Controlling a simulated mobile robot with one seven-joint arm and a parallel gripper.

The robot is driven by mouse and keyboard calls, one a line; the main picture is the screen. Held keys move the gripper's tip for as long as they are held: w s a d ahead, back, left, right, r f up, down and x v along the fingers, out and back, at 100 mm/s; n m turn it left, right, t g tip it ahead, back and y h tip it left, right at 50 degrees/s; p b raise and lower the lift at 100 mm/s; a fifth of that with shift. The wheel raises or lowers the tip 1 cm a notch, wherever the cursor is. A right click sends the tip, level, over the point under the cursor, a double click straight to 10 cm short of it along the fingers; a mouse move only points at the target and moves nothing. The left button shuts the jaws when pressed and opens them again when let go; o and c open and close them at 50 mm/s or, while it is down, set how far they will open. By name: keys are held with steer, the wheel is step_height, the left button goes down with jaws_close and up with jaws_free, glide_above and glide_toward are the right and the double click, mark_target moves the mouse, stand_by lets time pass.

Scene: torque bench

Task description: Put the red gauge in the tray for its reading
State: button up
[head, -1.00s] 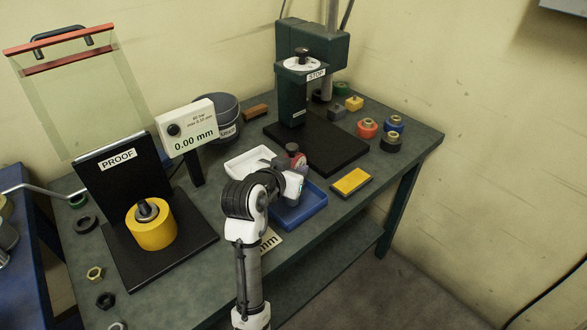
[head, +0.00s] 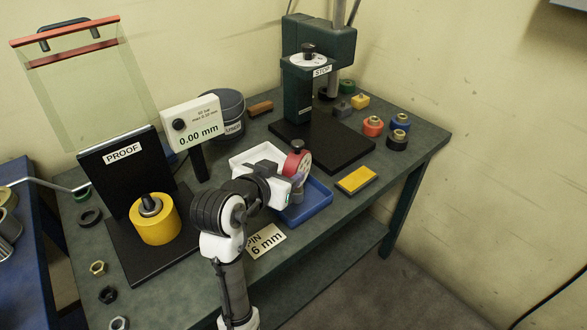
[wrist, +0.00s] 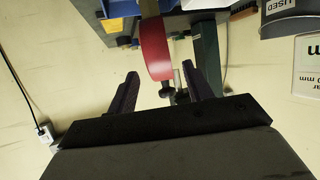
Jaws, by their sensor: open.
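The red gauge (head: 304,162) is upright, with a dark knob on top, a pale face and a grey lower stem. Its foot appears to be inside the blue tray (head: 318,208), though my gripper partly hides it. My gripper (head: 288,183) is open just left of the gauge in the head view. In the wrist view the gauge's red rim (wrist: 154,52) is edge-on beyond my open fingers (wrist: 158,78), with a clear gap to each side. A white tray (head: 240,160) lies behind my gripper, partly hidden.
The press with the STOP label (head: 318,85) stands behind on a black plate. A yellow pad (head: 356,180) is right of the blue tray. Red, blue and black parts sit farther right. The PROOF stand (head: 122,152) with a yellow cylinder (head: 155,222) and the 0.00 mm display (head: 194,125) are left.

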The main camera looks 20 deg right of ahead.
steer(key=v, duration=0.4)
stand_by(0.5)
